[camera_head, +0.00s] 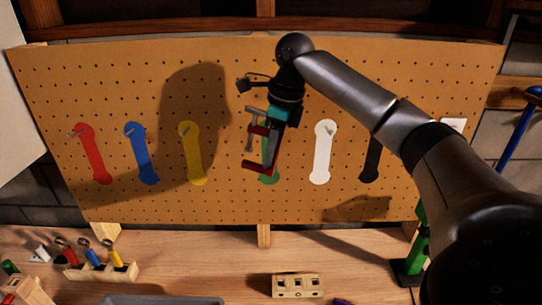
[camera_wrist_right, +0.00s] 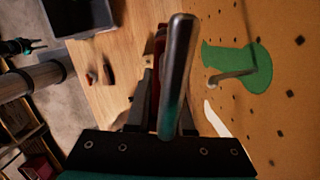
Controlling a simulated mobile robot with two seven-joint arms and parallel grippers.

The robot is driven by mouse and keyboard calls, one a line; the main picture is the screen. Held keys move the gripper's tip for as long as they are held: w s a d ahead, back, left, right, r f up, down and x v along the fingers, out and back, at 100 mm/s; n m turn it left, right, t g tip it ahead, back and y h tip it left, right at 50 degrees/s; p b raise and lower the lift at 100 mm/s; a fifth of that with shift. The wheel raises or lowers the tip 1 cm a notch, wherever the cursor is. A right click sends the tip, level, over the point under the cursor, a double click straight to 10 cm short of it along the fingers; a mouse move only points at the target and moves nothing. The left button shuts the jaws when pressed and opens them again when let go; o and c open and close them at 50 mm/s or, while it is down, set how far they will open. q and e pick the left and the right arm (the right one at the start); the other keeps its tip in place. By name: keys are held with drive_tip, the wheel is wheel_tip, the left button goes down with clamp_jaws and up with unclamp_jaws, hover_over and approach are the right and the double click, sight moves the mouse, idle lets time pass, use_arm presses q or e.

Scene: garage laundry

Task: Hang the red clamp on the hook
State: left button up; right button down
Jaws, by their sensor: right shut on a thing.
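My right gripper (camera_head: 276,118) is shut on the red clamp (camera_head: 271,150) in front of the pegboard. The clamp hangs down from the fingers, with a red frame and a grey screw bar. In the right wrist view the clamp's metal bar (camera_wrist_right: 178,65) stands between the fingers. The green silhouette (camera_head: 269,179) is mostly hidden behind the clamp in the head view. The wrist view shows it (camera_wrist_right: 258,70) with a bent metal hook (camera_wrist_right: 230,76), to the right of the clamp and apart from it. A dark shape like my left gripper (camera_wrist_right: 22,46) is small at the wrist view's left.
The pegboard (camera_head: 330,85) also carries red, blue, yellow, white and black silhouettes; metal hooks show on several. On the bench (camera_head: 200,255) stand a wooden holder with screwdrivers (camera_head: 100,270), a wooden block with holes (camera_head: 298,285) and a grey tray (camera_head: 160,300). A green tool stands at right (camera_head: 416,250).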

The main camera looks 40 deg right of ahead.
drive_tip(key=w+d, duration=0.3)
drive_tip(key=w, duration=0.1)
drive_tip(key=shift+w+d+f, duration=0.1)
drive_tip(key=shift+d+f, duration=0.15)
drive_tip(key=shift+d, duration=0.05)
idle(0.4)
drive_tip(key=shift+f, duration=0.1)
drive_tip(key=shift+w+d+f, duration=0.25)
drive_tip(key=shift+d+f, duration=0.05)
drive_tip(key=shift+f, duration=0.05)
idle(0.4)
drive_tip(key=c, duration=0.7)
unclamp_jaws()
drive_tip(key=shift+w+a, duration=0.1)
drive_tip(key=shift+a, duration=0.05)
